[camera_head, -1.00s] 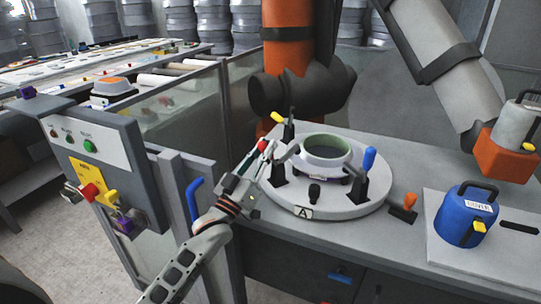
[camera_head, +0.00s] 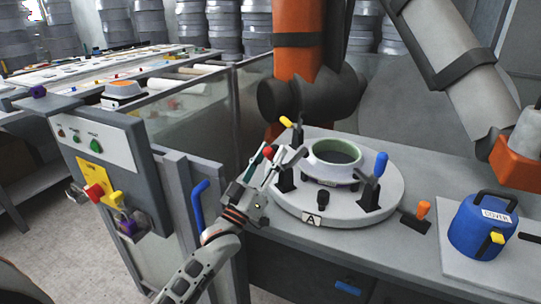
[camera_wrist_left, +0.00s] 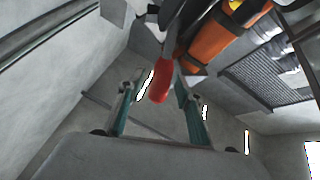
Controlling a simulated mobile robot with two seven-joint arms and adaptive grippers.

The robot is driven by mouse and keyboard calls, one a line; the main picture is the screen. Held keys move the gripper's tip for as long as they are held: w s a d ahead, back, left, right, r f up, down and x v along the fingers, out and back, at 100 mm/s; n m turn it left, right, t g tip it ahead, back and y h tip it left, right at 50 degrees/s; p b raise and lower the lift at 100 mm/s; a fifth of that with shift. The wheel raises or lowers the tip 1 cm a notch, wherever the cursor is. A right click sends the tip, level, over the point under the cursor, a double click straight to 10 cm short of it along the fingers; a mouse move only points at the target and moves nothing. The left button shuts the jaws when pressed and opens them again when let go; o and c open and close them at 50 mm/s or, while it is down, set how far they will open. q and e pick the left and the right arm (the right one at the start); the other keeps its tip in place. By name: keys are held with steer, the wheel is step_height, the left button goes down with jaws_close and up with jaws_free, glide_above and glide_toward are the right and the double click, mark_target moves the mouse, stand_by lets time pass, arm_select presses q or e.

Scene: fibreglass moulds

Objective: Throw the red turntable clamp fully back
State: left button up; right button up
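The red clamp handle (camera_head: 268,153) is at the left edge of the round grey turntable (camera_head: 370,209), which is marked A. The handle's red tip also shows in the left wrist view (camera_wrist_left: 162,80), hanging between the two fingertips. My left gripper (camera_head: 262,168) is at this handle. Its fingers (camera_wrist_left: 160,88) stand apart on either side of the red grip, with a gap visible on one side; I cannot tell whether either finger touches it. The clamp's base is partly hidden behind the gripper. My right gripper is in neither view.
A pale ring mould (camera_head: 335,152) sits on the turntable, with a blue clamp handle (camera_head: 381,163) and a yellow one (camera_head: 285,121) around it. An orange lever (camera_head: 423,209) and a blue cover (camera_head: 481,228) are to the right. A control panel (camera_head: 100,150) stands left.

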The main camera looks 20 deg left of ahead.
arm_select(q)
steer(key=v, duration=1.2)
